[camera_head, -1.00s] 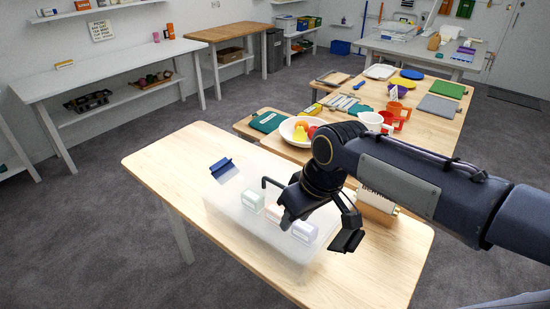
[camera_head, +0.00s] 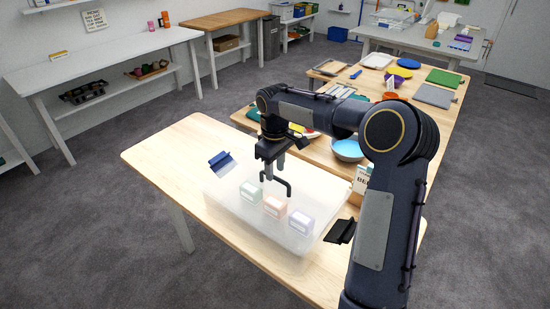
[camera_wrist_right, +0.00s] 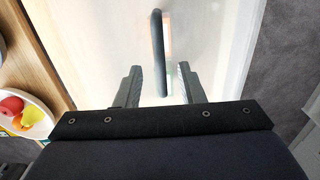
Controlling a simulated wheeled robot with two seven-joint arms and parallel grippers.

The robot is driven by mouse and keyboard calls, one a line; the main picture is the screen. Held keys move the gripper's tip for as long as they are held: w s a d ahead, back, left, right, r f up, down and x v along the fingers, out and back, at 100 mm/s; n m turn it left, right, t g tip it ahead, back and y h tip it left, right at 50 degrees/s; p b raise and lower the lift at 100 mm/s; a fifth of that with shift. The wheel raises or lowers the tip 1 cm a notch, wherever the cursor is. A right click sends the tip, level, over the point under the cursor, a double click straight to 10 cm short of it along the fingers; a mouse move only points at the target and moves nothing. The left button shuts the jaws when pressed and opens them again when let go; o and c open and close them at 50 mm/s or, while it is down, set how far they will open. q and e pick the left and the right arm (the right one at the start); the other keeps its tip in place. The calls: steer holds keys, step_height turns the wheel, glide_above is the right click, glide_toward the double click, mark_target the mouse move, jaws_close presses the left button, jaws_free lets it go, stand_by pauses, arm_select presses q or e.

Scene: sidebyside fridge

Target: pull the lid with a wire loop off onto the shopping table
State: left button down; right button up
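A translucent box (camera_head: 235,215) stands on the light wooden table (camera_head: 165,155), with three pale labelled blocks showing through it. Its clear lid (camera_head: 300,195) is on top, with a dark wire loop (camera_head: 287,184) near the middle. My right gripper (camera_head: 273,171) points down over the loop, its fingers apart. In the right wrist view the loop (camera_wrist_right: 157,40) runs as a dark bar between the two open fingers (camera_wrist_right: 160,78), with a gap on each side. A blue clip (camera_head: 220,161) is at the box's left side and a black clip (camera_head: 341,231) at its right. My left gripper is out of view.
A bowl of fruit (camera_wrist_right: 22,112) lies beside the table in the right wrist view. A second wooden table behind holds a blue bowl (camera_head: 348,150), a green board (camera_head: 444,77) and other goods. The table's left end is bare.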

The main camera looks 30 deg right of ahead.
mark_target(275, 178)
steer(key=shift+f, duration=2.15)
jaws_close()
